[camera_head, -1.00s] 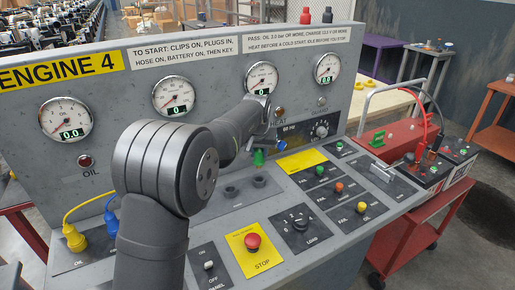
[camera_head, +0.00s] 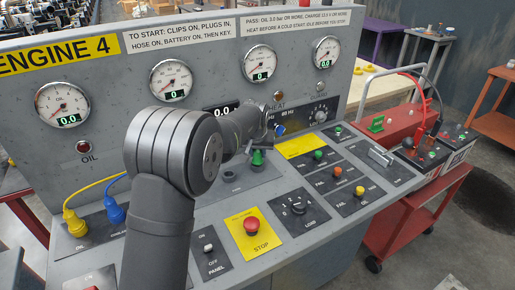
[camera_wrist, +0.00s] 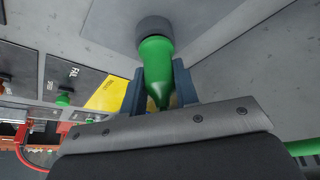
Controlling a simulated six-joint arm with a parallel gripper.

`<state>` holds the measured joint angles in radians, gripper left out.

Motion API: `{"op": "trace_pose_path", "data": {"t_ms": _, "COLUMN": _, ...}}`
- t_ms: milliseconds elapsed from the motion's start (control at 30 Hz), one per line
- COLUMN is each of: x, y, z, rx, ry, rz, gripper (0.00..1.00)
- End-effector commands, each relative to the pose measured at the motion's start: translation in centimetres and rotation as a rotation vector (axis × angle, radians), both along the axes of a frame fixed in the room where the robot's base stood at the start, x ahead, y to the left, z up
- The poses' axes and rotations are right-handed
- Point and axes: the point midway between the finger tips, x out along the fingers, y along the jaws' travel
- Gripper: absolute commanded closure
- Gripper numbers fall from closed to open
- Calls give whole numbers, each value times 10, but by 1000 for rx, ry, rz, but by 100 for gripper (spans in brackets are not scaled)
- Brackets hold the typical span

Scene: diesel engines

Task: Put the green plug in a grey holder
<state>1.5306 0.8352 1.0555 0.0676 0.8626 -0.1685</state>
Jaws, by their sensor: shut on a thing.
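The green plug (camera_head: 257,158) stands upright at the farther of two grey holders on the panel, partly behind my arm. In the wrist view, the green plug (camera_wrist: 156,55) has its wide end meeting the round grey holder (camera_wrist: 154,29). It looks in line with the ring, but how deep it sits is hidden. My gripper (camera_wrist: 160,90) is shut on the narrower part of the plug, with a blue-grey finger on each side. The other grey holder (camera_head: 229,177) is empty, left of the plug in the head view.
A yellow plug (camera_head: 74,222) and a blue plug (camera_head: 115,210) with cables stand at the panel's left. A red stop button (camera_head: 252,225), a load knob (camera_head: 299,208) and a yellow plate (camera_head: 302,146) lie nearby. Gauges line the upright back panel.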

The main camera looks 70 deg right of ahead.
Motion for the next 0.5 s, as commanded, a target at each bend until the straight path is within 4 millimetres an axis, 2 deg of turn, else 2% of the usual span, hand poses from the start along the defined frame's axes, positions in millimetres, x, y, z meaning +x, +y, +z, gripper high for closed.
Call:
{"op": "trace_pose_path", "data": {"t_ms": 400, "x": 0, "y": 0, "z": -3, "rx": -1, "ry": 0, "rz": 0, "gripper": 96}}
{"op": "trace_pose_path", "data": {"t_ms": 433, "x": 0, "y": 0, "z": -3, "rx": -1, "ry": 0, "rz": 0, "gripper": 70}}
{"op": "trace_pose_path", "data": {"t_ms": 500, "x": 0, "y": 0, "z": -3, "rx": -1, "ry": 0, "rz": 0, "gripper": 57}}
